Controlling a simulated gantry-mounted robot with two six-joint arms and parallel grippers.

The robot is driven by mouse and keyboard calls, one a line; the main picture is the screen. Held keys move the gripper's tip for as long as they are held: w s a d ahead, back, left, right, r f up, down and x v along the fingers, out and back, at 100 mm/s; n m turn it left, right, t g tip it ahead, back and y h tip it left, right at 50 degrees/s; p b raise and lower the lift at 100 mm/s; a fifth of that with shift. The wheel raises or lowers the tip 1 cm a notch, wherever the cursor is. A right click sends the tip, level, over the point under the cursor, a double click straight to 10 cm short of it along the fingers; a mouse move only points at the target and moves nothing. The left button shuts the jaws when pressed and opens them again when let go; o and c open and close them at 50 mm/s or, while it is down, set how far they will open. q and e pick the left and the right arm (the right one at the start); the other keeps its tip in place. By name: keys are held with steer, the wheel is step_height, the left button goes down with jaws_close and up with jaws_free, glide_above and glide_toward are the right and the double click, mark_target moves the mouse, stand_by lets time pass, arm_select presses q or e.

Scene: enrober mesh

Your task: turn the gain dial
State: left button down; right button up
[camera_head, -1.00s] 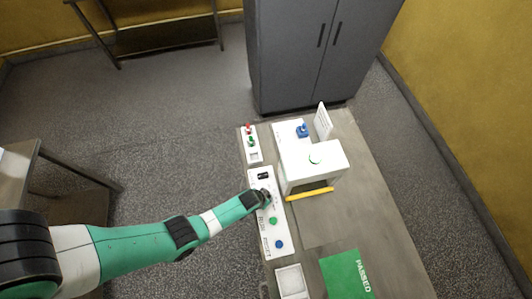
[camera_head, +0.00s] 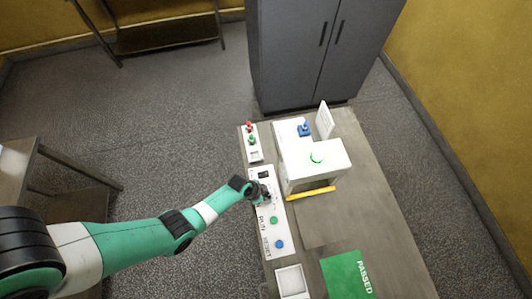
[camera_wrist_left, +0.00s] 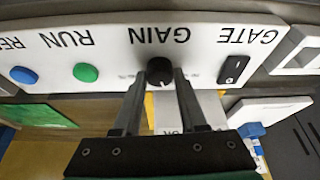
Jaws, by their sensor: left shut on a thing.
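The gain dial (camera_wrist_left: 159,70) is a small black round knob under the label GAIN on a white control panel (camera_wrist_left: 120,58). The panel also shows in the head view (camera_head: 267,232), near the left edge of the table. My left gripper (camera_wrist_left: 160,76) is shut on the dial, with one finger on each side of it. In the head view my left gripper (camera_head: 264,195) is over the panel and hides most of the dial. My right gripper is in neither view.
On the same panel are a green button (camera_head: 273,220), a blue button (camera_head: 280,244) and a black GATE switch (camera_head: 264,175). A white box-shaped machine (camera_head: 318,165) with a yellow bar (camera_head: 311,194) stands to the right. A green PASSED mat (camera_head: 347,275) lies at the front.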

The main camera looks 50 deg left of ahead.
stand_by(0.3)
arm_select(q)
steer(key=shift+c, duration=2.3)
jaws_free()
